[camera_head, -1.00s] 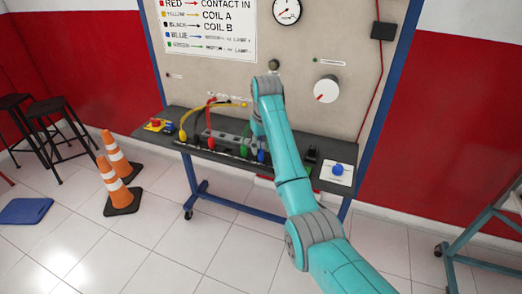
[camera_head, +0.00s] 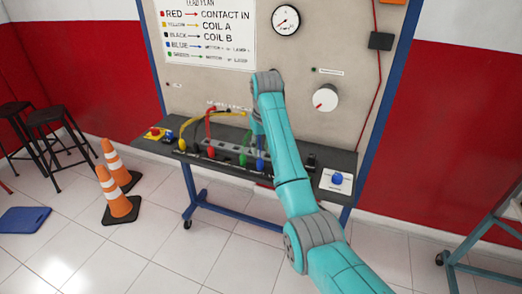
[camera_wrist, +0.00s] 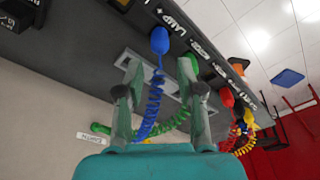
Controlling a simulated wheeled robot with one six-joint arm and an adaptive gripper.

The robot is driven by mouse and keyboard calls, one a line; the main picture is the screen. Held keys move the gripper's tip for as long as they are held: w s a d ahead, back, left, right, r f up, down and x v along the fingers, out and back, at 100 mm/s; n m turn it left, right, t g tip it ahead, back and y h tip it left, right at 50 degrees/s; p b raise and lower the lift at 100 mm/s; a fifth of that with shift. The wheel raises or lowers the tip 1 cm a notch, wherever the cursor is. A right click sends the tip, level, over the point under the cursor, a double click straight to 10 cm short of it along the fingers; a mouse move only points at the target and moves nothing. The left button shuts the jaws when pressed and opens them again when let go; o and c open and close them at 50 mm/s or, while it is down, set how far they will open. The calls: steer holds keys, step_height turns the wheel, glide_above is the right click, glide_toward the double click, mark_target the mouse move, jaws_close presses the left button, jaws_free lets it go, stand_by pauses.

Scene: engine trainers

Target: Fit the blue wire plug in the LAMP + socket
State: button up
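The blue plug (camera_wrist: 159,40) stands at the row of labelled sockets, close to the LAMP + label (camera_wrist: 177,19) in the wrist view. Its coiled blue wire (camera_wrist: 153,100) runs back between my fingers. The plug also shows in the head view (camera_head: 261,164) at the bench's front. My gripper (camera_wrist: 159,92) is open, its fingers apart on either side of the blue wire, with the plug beyond the fingertips. I cannot tell whether the plug is seated, as its lower end and the socket hole are hidden.
A green plug (camera_wrist: 188,66) stands close beside the right finger. Red (camera_head: 211,152) and yellow (camera_head: 182,145) plugs stand farther left along the bench (camera_head: 285,177). A blue knob (camera_head: 337,178) sits at the right end. The upright panel (camera_head: 350,60) rises behind.

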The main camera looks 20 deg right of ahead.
steer(key=shift+r, duration=0.25)
steer(key=o, duration=0.5)
steer(key=shift+o, duration=0.2)
steer(key=shift+f, duration=0.1)
